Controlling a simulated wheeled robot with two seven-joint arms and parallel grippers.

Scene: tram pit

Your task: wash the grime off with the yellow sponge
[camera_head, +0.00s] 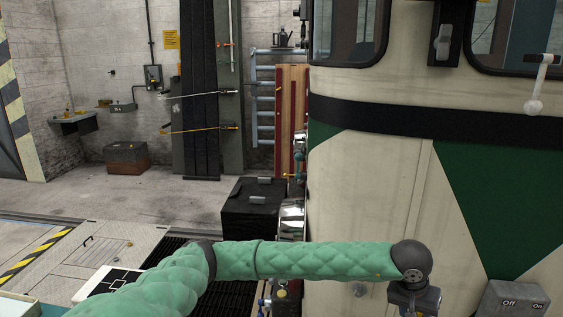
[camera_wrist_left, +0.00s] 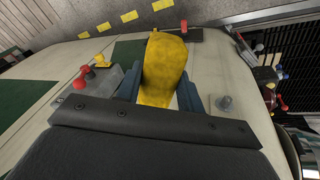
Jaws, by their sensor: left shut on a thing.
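In the left wrist view, the yellow sponge (camera_wrist_left: 164,62) is clamped between the blue-grey fingers of my left gripper (camera_wrist_left: 159,88). It stands out beyond the fingertips over the cream tram panel. I cannot tell whether it touches the panel. In the head view, my left gripper (camera_head: 414,298) hangs at the bottom edge in front of the tram body (camera_head: 380,190); its fingertips and the sponge are cut off there. The tram is cream with green patches and a black band. I cannot make out distinct grime on it. My right gripper is not in view.
A grey Off/On box (camera_head: 514,300) sits at the lower right, close to my left gripper. A white handle (camera_head: 537,85) sticks out at the upper right. Black boxes (camera_head: 253,205) stand left of the tram, near a dark floor grating. Open floor lies farther left.

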